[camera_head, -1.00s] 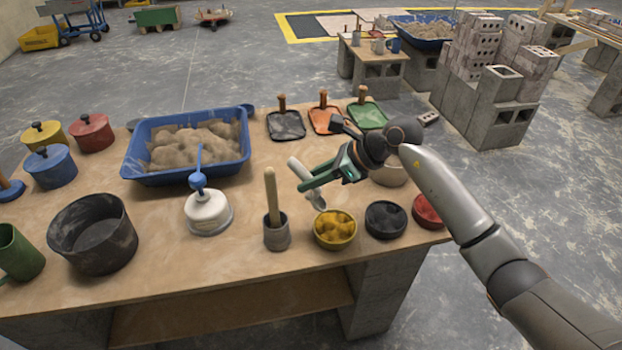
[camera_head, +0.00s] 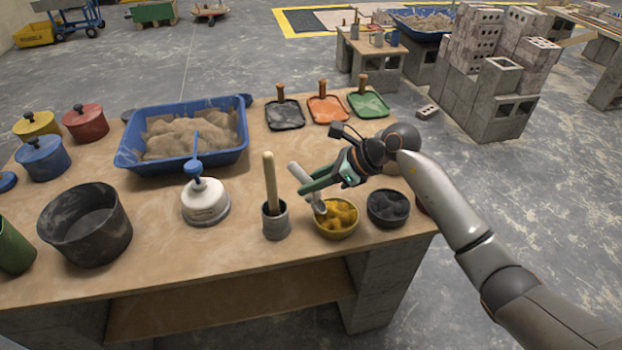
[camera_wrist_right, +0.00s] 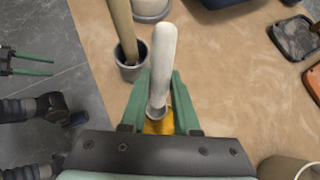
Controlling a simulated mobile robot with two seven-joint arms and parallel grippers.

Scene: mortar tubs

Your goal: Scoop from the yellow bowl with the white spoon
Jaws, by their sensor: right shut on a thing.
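My right gripper (camera_head: 306,188) is shut on the white spoon (camera_head: 297,173), which is tilted with its pale handle up. The spoon's lower end is at the left inner side of the yellow bowl (camera_head: 338,233); whether it touches the yellow contents is not clear. The bowl stands near the table's front right edge and holds yellow lumpy material. In the right wrist view the spoon (camera_wrist_right: 163,60) stands between the green fingers, with a bit of yellow (camera_wrist_right: 158,127) below. My left gripper (camera_wrist_right: 28,63) shows at that view's left, its two fingers apart, over the floor.
A grey cup with a wooden stick (camera_head: 276,222) stands left of the yellow bowl, and a dark bowl (camera_head: 388,222) close on its right. A white bottle with a blue top (camera_head: 205,208) and a blue sand tub (camera_head: 128,160) are farther left. Dustpan-like trays (camera_head: 326,112) lie behind.

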